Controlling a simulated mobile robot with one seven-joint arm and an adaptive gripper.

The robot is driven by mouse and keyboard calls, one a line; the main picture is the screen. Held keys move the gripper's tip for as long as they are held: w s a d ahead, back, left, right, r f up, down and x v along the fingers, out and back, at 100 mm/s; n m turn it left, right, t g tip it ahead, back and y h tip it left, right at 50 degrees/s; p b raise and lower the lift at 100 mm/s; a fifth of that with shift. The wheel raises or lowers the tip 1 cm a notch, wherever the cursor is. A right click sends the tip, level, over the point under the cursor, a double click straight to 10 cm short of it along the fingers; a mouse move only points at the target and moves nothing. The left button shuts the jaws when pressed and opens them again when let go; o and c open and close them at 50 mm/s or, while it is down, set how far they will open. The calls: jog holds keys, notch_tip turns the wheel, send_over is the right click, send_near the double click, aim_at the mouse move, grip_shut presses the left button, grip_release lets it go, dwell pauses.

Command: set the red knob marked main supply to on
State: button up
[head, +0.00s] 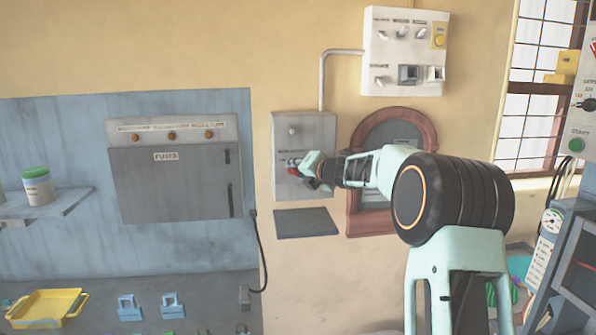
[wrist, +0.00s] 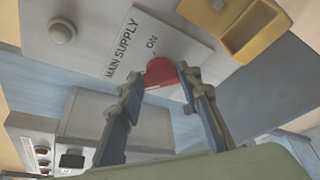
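The red knob (wrist: 161,72) sits on a grey wall box (head: 287,187), beside a white label plate (wrist: 150,42) that reads MAIN SUPPLY and ON. In the wrist view the ON mark lies just above the knob. My gripper (wrist: 162,84) has one finger on each side of the knob, and the knob fills the gap between the fingertips. In the head view my gripper (head: 297,169) reaches the front of the box from the right, with a bit of red showing at its tip. The fingers hide part of the knob, and I cannot clearly read its pointer.
A round pale button (wrist: 62,31) is on the same box. A yellow holder (wrist: 243,32) shows near the label in the wrist view. A fuse cabinet (head: 172,187) is on the left, a red arched frame (head: 424,128) behind my arm, and a white switch box (head: 405,75) above.

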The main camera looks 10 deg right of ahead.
jog(key=c, duration=0.5)
jog(key=shift+f, duration=0.1)
jog(key=m+b, duration=0.1)
jog(key=m+t+y+b, duration=0.1)
jog(key=m+b, duration=0.1)
jog(key=shift+d+f+y, duration=0.2)
jog(key=shift+f+y, duration=0.1)
jog(key=shift+f, duration=0.05)
jog(key=m+b, duration=0.2)
jog(key=m+t+y+b, duration=0.1)
jog(key=m+b, duration=0.1)
jog(key=shift+f, duration=0.35)
jog(key=m+b, duration=0.1)
jog(key=b, duration=0.1)
jog(key=m+t+b, duration=0.1)
jog(key=m+b, duration=0.1)
jog(key=m+t+b, duration=0.1)
jog(key=m+b, duration=0.1)
jog(key=shift+f, duration=0.35)
jog(key=m+t+b, duration=0.1)
jog(key=m+b, duration=0.2)
jog(key=shift+a+t, duration=0.15)
jog(key=shift+t, duration=0.15)
jog(key=shift+m+b, duration=0.8)
jog(key=shift+m, duration=0.1)
jog(key=shift+r+m+t+h, duration=0.1)
jog(key=shift+m+t+h, duration=0.2)
jog(key=shift+h, duration=0.1)
